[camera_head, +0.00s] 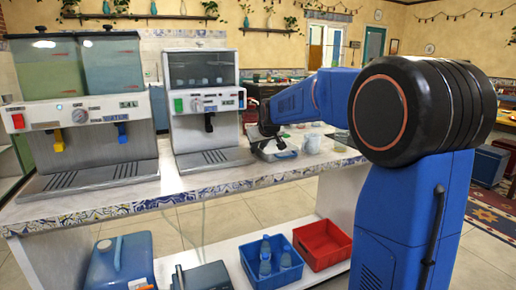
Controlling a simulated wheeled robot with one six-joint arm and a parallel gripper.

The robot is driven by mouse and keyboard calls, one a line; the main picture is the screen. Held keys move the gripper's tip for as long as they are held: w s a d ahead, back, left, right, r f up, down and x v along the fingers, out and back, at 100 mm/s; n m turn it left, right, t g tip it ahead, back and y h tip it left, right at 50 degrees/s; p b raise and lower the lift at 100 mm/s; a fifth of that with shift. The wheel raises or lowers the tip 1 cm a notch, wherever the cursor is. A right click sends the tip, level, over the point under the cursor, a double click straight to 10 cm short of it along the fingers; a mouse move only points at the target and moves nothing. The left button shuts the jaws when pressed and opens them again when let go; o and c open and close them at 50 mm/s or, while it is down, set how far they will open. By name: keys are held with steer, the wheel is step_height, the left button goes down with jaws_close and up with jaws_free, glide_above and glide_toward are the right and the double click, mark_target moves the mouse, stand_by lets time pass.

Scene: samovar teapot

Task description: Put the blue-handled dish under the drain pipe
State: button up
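A small pale dish (272,149) with a bit of blue at its right edge sits on the counter, right of the middle machine. It may be the blue-handled dish. My gripper (264,139) is directly above it at the end of my blue arm. It is small and dark here, and I cannot tell whether it touches the dish or how its fingers stand. The middle machine has a black spout (209,122) above a slotted drip tray (214,157). The left machine has a yellow tap (58,138) and a blue tap (122,131). I cannot tell which part is the drain pipe.
Small cups (312,143) stand right of the dish, partly near my arm. The counter's tiled front edge (190,196) is clear.

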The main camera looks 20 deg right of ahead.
steer(key=shift+r, duration=0.1)
steer(key=v, duration=1.2)
